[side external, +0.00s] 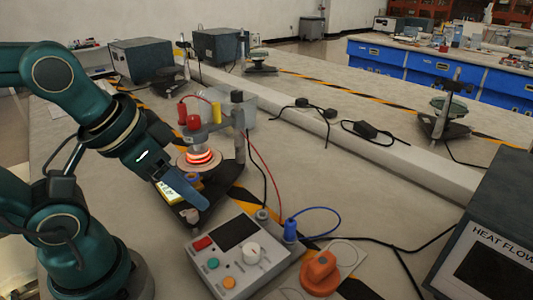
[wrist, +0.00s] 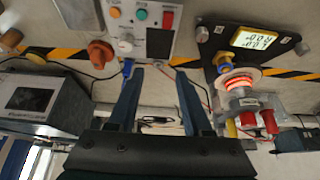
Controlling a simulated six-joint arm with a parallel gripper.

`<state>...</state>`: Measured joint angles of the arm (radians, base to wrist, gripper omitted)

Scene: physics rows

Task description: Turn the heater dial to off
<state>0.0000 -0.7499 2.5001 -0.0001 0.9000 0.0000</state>
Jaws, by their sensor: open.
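A grey control box (side external: 237,255) stands on the bench in front of my gripper, with a white round dial (side external: 249,252) on its top face. The dial also shows in the wrist view (wrist: 127,43). Which way its pointer faces is too small to tell. The box also carries a dark display (side external: 236,233) and red, teal and orange buttons. The heater coil (side external: 199,157) glows orange-red on its stand. My gripper (wrist: 160,72) is open and empty, its two blue fingers apart. In the side view its fingers are above the bench, left of the box, apart from the dial.
An orange knob (side external: 319,272) on a light plate sits right of the box. A blue plug (side external: 291,230) and cables lie close by. The heater stand with a lit yellow readout (wrist: 254,39) is beside my gripper. A heat flow unit (side external: 490,245) stands at right.

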